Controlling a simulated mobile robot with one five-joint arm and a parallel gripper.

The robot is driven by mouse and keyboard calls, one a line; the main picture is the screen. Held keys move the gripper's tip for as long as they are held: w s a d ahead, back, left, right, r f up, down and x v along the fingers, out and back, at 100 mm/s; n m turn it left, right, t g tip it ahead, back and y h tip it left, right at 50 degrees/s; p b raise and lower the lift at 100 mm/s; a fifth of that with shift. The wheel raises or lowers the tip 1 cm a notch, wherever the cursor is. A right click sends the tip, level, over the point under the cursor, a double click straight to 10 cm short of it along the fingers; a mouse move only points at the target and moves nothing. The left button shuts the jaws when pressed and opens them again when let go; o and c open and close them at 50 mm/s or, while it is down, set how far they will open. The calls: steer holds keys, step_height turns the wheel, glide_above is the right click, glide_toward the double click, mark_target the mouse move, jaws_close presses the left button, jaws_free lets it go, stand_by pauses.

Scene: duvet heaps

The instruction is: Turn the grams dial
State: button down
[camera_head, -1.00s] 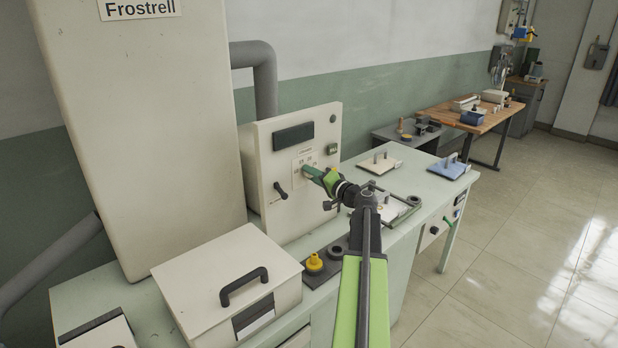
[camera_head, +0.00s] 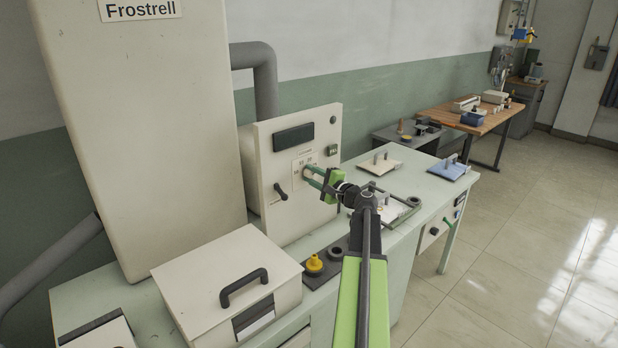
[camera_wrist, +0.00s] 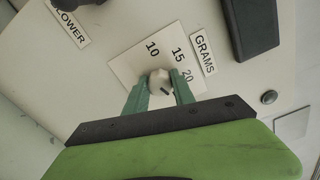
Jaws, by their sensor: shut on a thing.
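The grams dial (camera_wrist: 160,80) is a small pale knob with a dark mark, set on a white scale plate (camera_wrist: 127,64). The numbers 10, 15 and 20 show, with a GRAMS label (camera_wrist: 204,52) beside them. The rest of the scale is hidden behind my gripper. My gripper (camera_wrist: 160,88) is shut on the dial, with one green finger on each side of it. In the head view my gripper (camera_head: 308,176) reaches the front of the cream machine (camera_head: 270,140), and the dial is too small to make out clearly.
A black lever (camera_head: 280,191) is left of the dial, and a dark display (camera_head: 293,138) is above it. A lidded box (camera_head: 215,270), a yellow knob-like piece (camera_head: 314,263) and a tray (camera_head: 407,214) are on the bench nearby. The floor at right is clear.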

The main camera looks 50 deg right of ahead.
steer(key=shift+d+r+m, duration=0.1)
steer(key=shift+m, duration=0.4)
steer(key=c, duration=1.1)
jaws_free()
steer(key=shift+o, duration=0.2)
steer(key=s+a, duration=0.1)
steer(key=s, duration=1.6)
steer(key=shift+s+a, duration=0.15)
steer(key=shift+s, duration=0.05)
